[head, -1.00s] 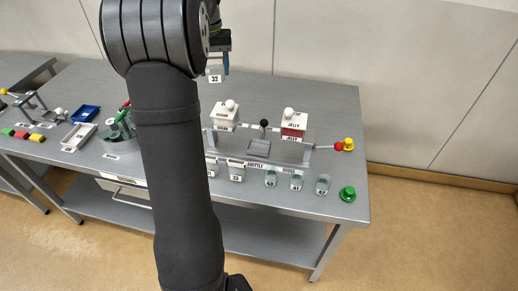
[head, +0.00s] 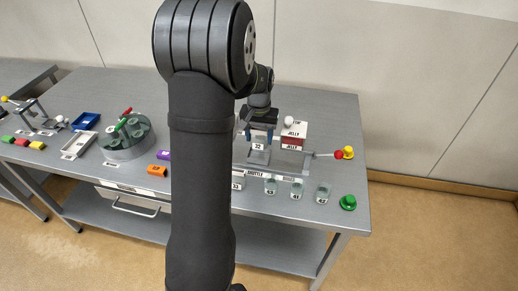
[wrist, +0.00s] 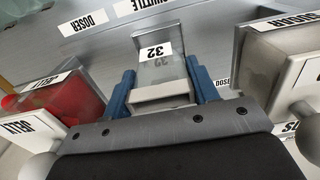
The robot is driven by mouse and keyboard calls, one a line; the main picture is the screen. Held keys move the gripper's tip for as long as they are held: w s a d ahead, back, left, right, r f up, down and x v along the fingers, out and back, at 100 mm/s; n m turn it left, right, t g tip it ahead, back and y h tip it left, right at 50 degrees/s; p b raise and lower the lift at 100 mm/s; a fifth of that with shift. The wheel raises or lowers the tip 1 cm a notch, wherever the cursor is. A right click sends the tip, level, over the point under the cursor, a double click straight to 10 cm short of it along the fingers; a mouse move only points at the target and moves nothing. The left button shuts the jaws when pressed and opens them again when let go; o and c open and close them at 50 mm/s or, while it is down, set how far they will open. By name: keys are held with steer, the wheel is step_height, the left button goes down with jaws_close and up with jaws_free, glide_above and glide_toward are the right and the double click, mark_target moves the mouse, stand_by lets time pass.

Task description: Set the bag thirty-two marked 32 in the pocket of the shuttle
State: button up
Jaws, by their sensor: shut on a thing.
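Bag thirty-two is a clear, pale pouch with a white label reading 32 (wrist: 157,51); it also shows in the head view (head: 258,147). My gripper (head: 259,134) points down, with its blue fingers (wrist: 163,92) shut on both sides of the bag. The bag is roughly upright over the grey shuttle (head: 257,160), between the two hopper boxes. The shuttle's pocket is mostly hidden by the bag, and I cannot tell whether the bag touches its floor.
A red-and-white JELLY box (head: 293,136) stands close right of my gripper; a grey-sided box (wrist: 275,65) is on the other side. A rod with red and yellow knobs (head: 347,153) is at right.

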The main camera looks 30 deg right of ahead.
mark_target(259, 147)
steer(key=shift+f, duration=2.55)
steer(key=o, duration=1)
steer(key=shift+f, duration=0.1)
steer(key=shift+c, duration=0.2)
step_height(259, 147, up, 12)
steer(key=shift+r, duration=0.15)
